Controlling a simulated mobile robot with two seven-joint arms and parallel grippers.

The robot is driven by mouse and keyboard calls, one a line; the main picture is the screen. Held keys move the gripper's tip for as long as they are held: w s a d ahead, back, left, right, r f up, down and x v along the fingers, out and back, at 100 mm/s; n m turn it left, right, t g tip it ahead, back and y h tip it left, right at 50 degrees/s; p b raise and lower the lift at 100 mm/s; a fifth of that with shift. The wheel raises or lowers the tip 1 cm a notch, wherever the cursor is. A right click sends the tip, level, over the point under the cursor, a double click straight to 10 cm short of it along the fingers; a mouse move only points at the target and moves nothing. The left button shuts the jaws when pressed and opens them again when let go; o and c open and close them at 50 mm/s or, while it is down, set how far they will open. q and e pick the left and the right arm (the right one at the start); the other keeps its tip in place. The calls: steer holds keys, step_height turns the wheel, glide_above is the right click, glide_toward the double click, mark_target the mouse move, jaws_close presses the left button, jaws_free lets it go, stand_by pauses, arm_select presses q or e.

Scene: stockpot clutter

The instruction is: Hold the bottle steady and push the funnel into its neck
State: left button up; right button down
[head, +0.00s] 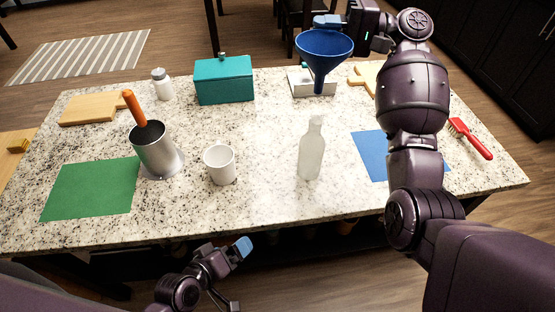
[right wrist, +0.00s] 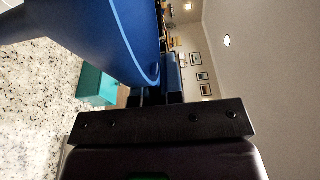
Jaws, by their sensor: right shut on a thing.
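The clear, frosted bottle (head: 312,150) stands upright on the counter, right of the middle, with its neck uncovered. The blue funnel (head: 323,50) is held in the air beyond the bottle, spout down, apart from it. My right gripper (head: 328,22) is shut on the funnel's rim at its far side. In the right wrist view the funnel (right wrist: 105,40) fills the upper left, close to the fingers. My left gripper (head: 238,276) is open and empty, low in front of the counter's near edge, away from the bottle.
On the granite counter (head: 255,220) stand a white cup (head: 219,165), a metal canister (head: 154,148) with an orange-handled tool, a teal box (head: 223,80) and a white jar (head: 162,84). A red brush (head: 470,139) lies at right. Counter around the bottle is clear.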

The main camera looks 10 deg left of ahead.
arm_select(q)
steer(key=w+d+r+n+h, duration=0.2)
steer(key=d+n, duration=0.2)
steer(key=w+d+r+n+h, duration=0.2)
steer(key=w+d+n, duration=0.1)
steer(key=d+n, duration=0.1)
steer(key=w+d+r+n+h, duration=0.2)
steer(key=d+n, duration=0.2)
steer(key=shift+w+r+n+t+h, duration=0.35)
steer(key=shift+r+n+t+h, duration=0.05)
steer(key=n+t+y, duration=0.1)
steer(key=n+t, duration=0.2)
steer(key=n, duration=0.7)
glide_toward(302, 161)
steer(key=shift+w+d, duration=0.4)
steer(key=shift+d, duration=0.05)
steer(key=x, duration=1.1)
steer(key=shift+w+d, duration=0.2)
steer(key=shift+w, duration=0.15)
steer(key=shift+c, duration=0.3)
steer(key=c, duration=0.9)
steer(key=shift+c, duration=0.2)
arm_select(e)
steer(key=shift+f, duration=0.1)
